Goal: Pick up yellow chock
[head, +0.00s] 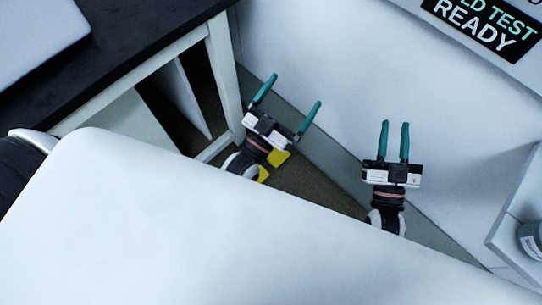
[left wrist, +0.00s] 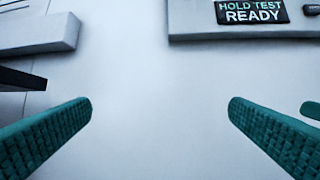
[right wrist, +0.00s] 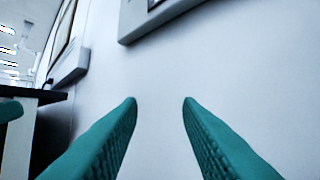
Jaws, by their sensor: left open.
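The yellow chock (head: 279,158) shows in the head view as small yellow patches behind my left gripper's wrist, low near the floor; most of it is hidden. My left gripper (head: 296,90) is open and empty, its teal fingers wide apart and pointing up toward the wall in the head view. In the left wrist view its fingers (left wrist: 160,105) have only the pale wall between them. My right gripper (head: 395,123) is to the right, empty, its fingers apart by a smaller gap. The right wrist view shows that gap too (right wrist: 160,102). Neither wrist view shows the chock.
A dark-topped table (head: 130,40) with a pale leg frame stands at upper left. A pale wall (head: 340,60) rises beyond the grippers, with a black HOLD TEST READY sign (left wrist: 252,12). A white shelf (head: 515,215) holding a container is at right. A narrow strip of dark floor (head: 320,185) shows.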

